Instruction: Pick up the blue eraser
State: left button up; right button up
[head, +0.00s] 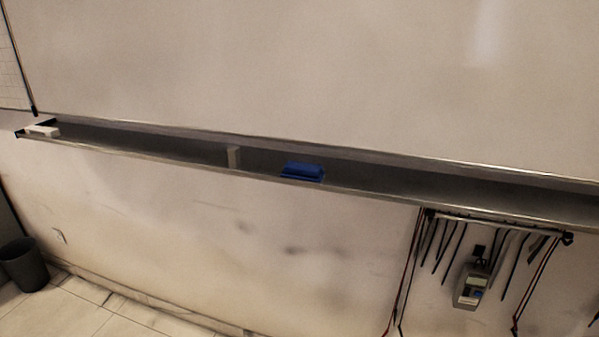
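The blue eraser (303,171) lies in the long grey tray (400,183) that runs along the lower edge of the whiteboard, near the middle of the head view. Its lower front edge is partly hidden by the tray's front lip. Neither of my grippers shows in the head view, so nothing is seen touching the eraser.
A small pale block (233,157) stands in the tray left of the eraser. A white object (43,130) lies at the tray's left end. Below the tray at right hang several cables (408,265) and a handheld meter (470,286). A dark bin (23,265) stands at lower left.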

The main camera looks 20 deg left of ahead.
aim_at(313, 173)
jog(key=i+l+u, duration=0.2)
jog(key=i+l, duration=0.15)
jog(key=i+l+u, duration=0.15)
jog(key=i+l, duration=0.15)
jog(key=i+l+u, duration=0.2)
jog(key=l, duration=0.35)
jog(key=i+l+u, duration=0.2)
jog(key=l, duration=0.25)
jog(key=i, duration=0.1)
